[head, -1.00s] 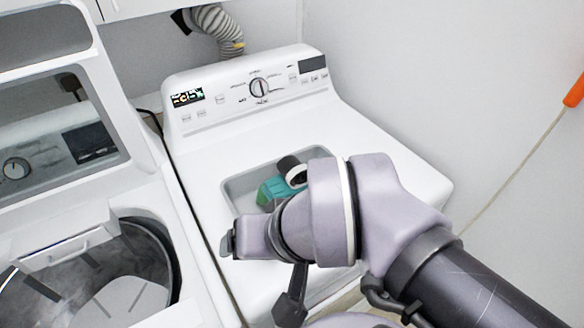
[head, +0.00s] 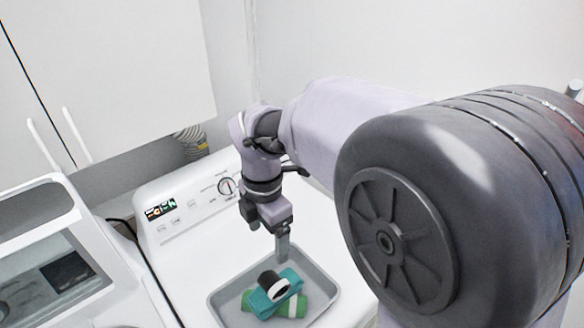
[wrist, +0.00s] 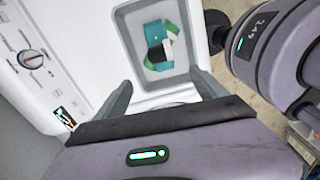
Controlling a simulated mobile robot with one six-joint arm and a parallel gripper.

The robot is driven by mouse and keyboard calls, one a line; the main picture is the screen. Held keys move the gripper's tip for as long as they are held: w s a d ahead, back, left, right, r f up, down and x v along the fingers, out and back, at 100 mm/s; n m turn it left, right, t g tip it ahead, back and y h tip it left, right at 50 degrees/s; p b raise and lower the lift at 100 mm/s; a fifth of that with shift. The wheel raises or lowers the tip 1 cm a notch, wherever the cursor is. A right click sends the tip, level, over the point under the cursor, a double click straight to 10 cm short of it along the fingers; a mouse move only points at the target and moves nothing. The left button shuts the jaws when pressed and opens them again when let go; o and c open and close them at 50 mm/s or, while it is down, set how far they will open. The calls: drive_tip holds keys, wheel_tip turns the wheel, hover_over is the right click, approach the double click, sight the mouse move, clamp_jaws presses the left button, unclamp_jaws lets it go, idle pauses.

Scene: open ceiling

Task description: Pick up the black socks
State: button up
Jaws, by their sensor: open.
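The black socks (head: 272,286) are a small dark roll with a white ring. They lie on top of teal and green rolled items in a grey tray (head: 322,277) on the white machine. In the wrist view they show as a small black-and-white patch (wrist: 166,47) among teal and green. My gripper (head: 283,250) is above the tray, over its back part, apart from the socks. In the wrist view its two fingers (wrist: 163,92) are spread with nothing between them, near the tray's edge.
A teal rolled item (head: 262,303) and a green one (head: 292,306) lie in the tray, close against the socks. The machine's control panel (head: 190,207) rises behind the tray. Another machine with a raised lid (head: 45,225) stands at the left.

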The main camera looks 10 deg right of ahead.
drive_tip(key=b, duration=0.4)
approach(273, 279)
drive_tip(key=shift+n, duration=0.3)
drive_tip(key=f, duration=0.5)
drive_tip(key=shift+a+f, duration=0.25)
drive_tip(key=shift+a, duration=0.05)
drive_tip(key=f, duration=0.2)
drive_tip(key=f+b, duration=0.1)
drive_tip(key=f, duration=0.2)
drive_tip(key=shift+w+d, duration=0.2)
drive_tip(key=shift+s+r, duration=0.1)
drive_tip(key=c, duration=1.7)
